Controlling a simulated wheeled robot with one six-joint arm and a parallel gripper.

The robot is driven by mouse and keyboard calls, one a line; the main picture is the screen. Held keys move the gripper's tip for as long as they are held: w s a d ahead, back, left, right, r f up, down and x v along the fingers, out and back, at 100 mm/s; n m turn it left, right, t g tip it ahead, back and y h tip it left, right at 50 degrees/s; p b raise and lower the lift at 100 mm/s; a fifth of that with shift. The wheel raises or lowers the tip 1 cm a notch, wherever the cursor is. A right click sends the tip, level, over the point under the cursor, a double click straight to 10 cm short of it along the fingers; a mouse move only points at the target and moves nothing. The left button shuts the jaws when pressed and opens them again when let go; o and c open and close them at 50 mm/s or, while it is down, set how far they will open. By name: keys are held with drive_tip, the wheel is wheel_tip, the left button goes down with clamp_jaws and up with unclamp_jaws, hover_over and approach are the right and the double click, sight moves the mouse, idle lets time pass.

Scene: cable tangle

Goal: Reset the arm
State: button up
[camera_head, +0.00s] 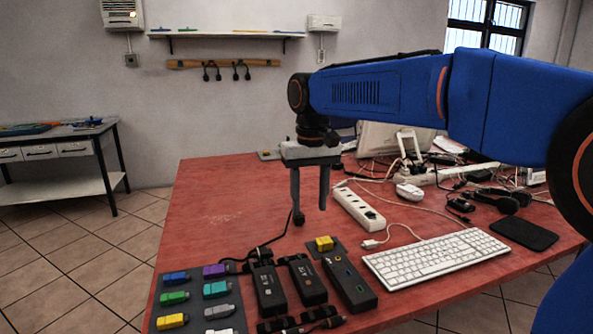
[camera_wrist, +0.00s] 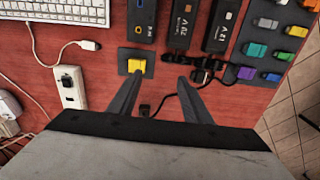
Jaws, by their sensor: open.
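My gripper (camera_head: 309,205) hangs from my blue arm above the red table (camera_head: 225,195), fingers pointing down. It is open, with nothing between the fingers. In the wrist view my gripper's two fingers (camera_wrist: 160,97) are spread apart. A yellow connector on a dark pad (camera_wrist: 136,66) shows beyond the fingertips; the head view shows it as a yellow block (camera_head: 324,243) near the black boxes. A thin black cable (camera_head: 283,232) runs over the table below and left of my gripper.
Black adapter boxes (camera_head: 352,287), a board of coloured connectors (camera_head: 203,310) and a white keyboard (camera_head: 435,257) fill the front. A white power strip (camera_head: 358,208) lies right of my gripper, with tangled cables and headphones (camera_head: 497,200) beyond. The table's left part is clear.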

drive_tip(key=s+d+f+m+t, duration=0.1)
drive_tip(key=s+d+f, duration=0.1)
drive_tip(key=s+d, duration=0.5)
drive_tip(key=s+d+f+m+t, duration=0.1)
drive_tip(key=s+d+f, duration=0.1)
drive_tip(key=s+d, duration=0.6)
drive_tip(key=s+d+f+m+t, duration=0.1)
drive_tip(key=s+d+f+t, duration=0.1)
drive_tip(key=s+d+f, duration=0.9)
drive_tip(key=shift+s+f+t, duration=0.3)
drive_tip(key=shift+s+f, duration=0.3)
drive_tip(key=shift+s, duration=0.05)
